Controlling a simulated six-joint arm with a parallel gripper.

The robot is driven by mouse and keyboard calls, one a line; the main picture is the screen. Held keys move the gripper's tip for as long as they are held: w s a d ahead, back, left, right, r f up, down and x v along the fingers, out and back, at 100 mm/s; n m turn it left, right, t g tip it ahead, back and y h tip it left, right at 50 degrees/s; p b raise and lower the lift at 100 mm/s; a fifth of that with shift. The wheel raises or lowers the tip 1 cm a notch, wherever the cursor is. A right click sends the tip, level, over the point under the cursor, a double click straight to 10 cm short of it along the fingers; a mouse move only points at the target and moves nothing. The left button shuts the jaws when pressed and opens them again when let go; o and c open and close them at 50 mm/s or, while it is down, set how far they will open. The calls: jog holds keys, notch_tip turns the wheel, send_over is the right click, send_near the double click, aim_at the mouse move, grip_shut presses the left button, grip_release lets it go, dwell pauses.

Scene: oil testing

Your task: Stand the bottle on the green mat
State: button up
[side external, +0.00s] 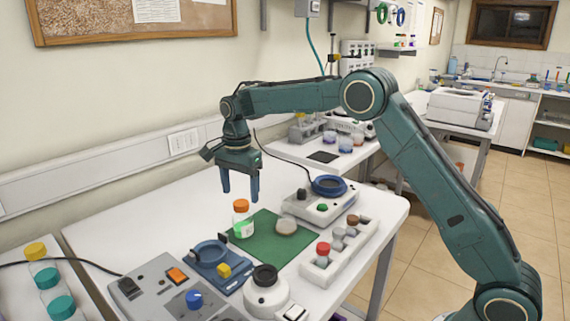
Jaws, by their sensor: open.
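The bottle (242,221) has an orange cap, clear walls and a green lower part with a pale label. It stands upright at the left corner of the green mat (262,246); its base appears to be on the mat there, though the exact edge is hard to tell. My gripper (240,192) is open and empty, pointing down just above the bottle's cap. Its two blue fingers are apart, and the cap shows just below them.
A pale round object (286,227) lies on the mat. A device with a blue ring (329,186) stands behind, and a white rack of capped vials (338,246) stands at right. A blue-ringed device (211,254) and a white round device (266,290) stand in front. The table's left rear is clear.

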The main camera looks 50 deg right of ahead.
jog(key=shift+r, duration=1.65)
jog(key=shift+r, duration=0.1)
jog(key=shift+s+r, duration=0.2)
jog(key=s+r+n+t, duration=0.2)
jog(key=s+r+n, duration=0.3)
jog(key=s, duration=0.5)
jog(key=s+r+n+t, duration=0.1)
jog(key=s+r+n, duration=0.2)
jog(key=s+r, duration=0.45)
jog(key=s+f+n+t, duration=0.1)
jog(key=s+f+n, duration=0.2)
jog(key=s, duration=0.7)
jog(key=s+d+f+n+t, duration=0.1)
jog(key=s+f+n, duration=0.3)
jog(key=s, duration=0.7)
jog(key=shift+n+t, duration=0.3)
jog(key=shift+n, duration=0.3)
